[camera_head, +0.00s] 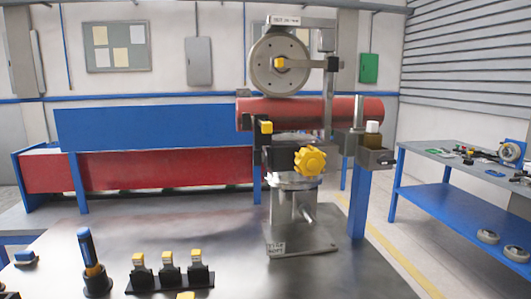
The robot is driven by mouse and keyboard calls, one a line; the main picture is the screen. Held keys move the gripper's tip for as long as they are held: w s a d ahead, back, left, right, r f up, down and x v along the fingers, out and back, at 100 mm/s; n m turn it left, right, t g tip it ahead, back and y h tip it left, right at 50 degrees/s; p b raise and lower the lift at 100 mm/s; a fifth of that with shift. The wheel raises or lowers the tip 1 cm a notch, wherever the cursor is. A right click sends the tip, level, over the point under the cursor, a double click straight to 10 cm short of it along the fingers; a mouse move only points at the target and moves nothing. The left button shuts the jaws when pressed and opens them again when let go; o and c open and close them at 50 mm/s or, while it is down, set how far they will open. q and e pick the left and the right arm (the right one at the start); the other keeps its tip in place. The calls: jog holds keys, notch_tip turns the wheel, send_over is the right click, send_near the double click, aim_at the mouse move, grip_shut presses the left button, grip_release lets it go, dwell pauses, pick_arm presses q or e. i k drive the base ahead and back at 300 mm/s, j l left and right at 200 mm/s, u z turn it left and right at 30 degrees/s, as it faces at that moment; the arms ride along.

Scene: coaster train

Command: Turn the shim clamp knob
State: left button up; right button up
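A yellow lobed knob (310,161) faces me on the front of a metal fixture (295,215) that stands on the grey table. It sits beside a dark block, below a red tube (330,112). A smaller yellow piece (266,127) is on a dark upright left of the knob. A grey wheel (279,65) with a yellow hub is mounted above the tube. Neither of my grippers is in view.
A rack of black holders with yellow tops (169,272) and a blue-handled tool in a black stand (92,265) are at the table's front left. A blue side bench (455,195) with parts is at right. Bare tabletop (370,275) lies right of the fixture base.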

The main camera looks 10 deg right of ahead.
aim_at(383, 159)
jog(key=j+z, duration=0.25)
jog(key=z, duration=0.25)
jog(key=j+z, duration=0.3)
jog(key=z, duration=0.2)
